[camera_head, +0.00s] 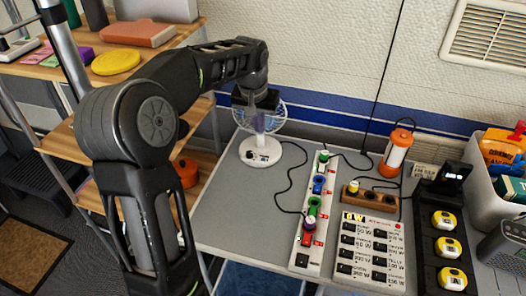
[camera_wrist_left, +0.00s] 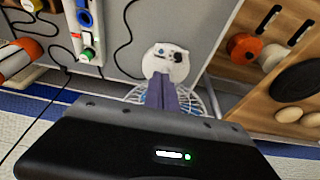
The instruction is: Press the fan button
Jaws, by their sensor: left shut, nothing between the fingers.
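A small white desk fan with a blue-tinted cage (camera_head: 279,118) stands on the grey table. Its round white base (camera_head: 252,157) carries small dark controls. In the left wrist view the base (camera_wrist_left: 157,66) shows just beyond my fingertips, with a dark control (camera_wrist_left: 177,57) on it. Which mark is the fan button is too small to tell. My left gripper (camera_head: 259,131) points down in front of the fan cage, above the base. In the left wrist view its purple-looking fingers (camera_wrist_left: 165,80) are together and empty; contact with the base cannot be judged. My right gripper is not in view.
Right of the fan is a white power strip (camera_head: 304,262) with colored plugs. A wooden socket block (camera_head: 371,200), an orange lantern (camera_head: 397,153) and a labelled switch panel (camera_head: 369,250) stand farther right. A wooden shelf (camera_head: 195,45) is at left. Free tabletop lies left of the strip.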

